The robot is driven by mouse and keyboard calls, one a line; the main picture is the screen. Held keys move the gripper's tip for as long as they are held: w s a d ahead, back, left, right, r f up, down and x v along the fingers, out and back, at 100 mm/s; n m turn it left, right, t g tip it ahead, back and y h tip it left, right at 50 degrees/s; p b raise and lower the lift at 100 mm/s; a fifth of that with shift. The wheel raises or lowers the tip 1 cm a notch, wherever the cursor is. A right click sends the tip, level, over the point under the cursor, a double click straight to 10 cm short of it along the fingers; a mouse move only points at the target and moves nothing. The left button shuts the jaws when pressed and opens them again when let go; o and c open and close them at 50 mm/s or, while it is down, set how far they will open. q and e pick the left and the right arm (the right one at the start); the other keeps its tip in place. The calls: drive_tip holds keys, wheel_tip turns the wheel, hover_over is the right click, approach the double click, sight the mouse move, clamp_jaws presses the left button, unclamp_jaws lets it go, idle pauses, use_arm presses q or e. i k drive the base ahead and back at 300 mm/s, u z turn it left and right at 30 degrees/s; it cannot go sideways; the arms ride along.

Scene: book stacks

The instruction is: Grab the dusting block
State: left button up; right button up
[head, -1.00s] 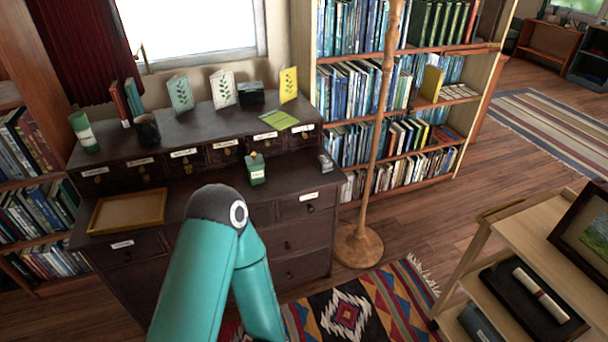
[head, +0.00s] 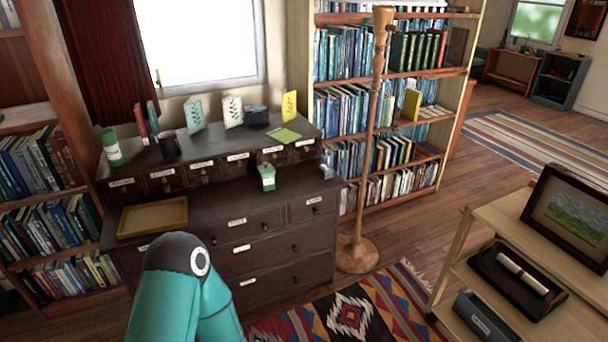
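No thing can be told for certain as the dusting block. A small grey and white block-like item (head: 326,171) lies at the right end of the dark desk's (head: 215,198) lower top. A dark box-like item (head: 257,115) stands on the upper shelf between the white leaf card and the yellow card. A green bottle with a pale label (head: 267,178) stands on the lower top. A teal arm of mine is bent at the lower left, in front of the desk. Neither gripper shows.
An empty wooden tray (head: 152,217) lies on the desk's left. A wooden floor pole (head: 368,150) stands right of the desk before a bookcase (head: 447,110). A wooden cart (head: 480,262) stands at lower right. A patterned rug (head: 350,312) covers the floor between.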

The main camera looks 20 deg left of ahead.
sight(325, 172)
drive_tip(key=u, duration=0.5)
drive_tip(key=i, duration=1)
drive_tip(key=u, duration=0.45)
drive_tip(key=k, duration=1)
drive_tip(key=z, duration=0.3)
drive_tip(key=i, duration=1.9)
drive_tip(key=u, duration=0.7)
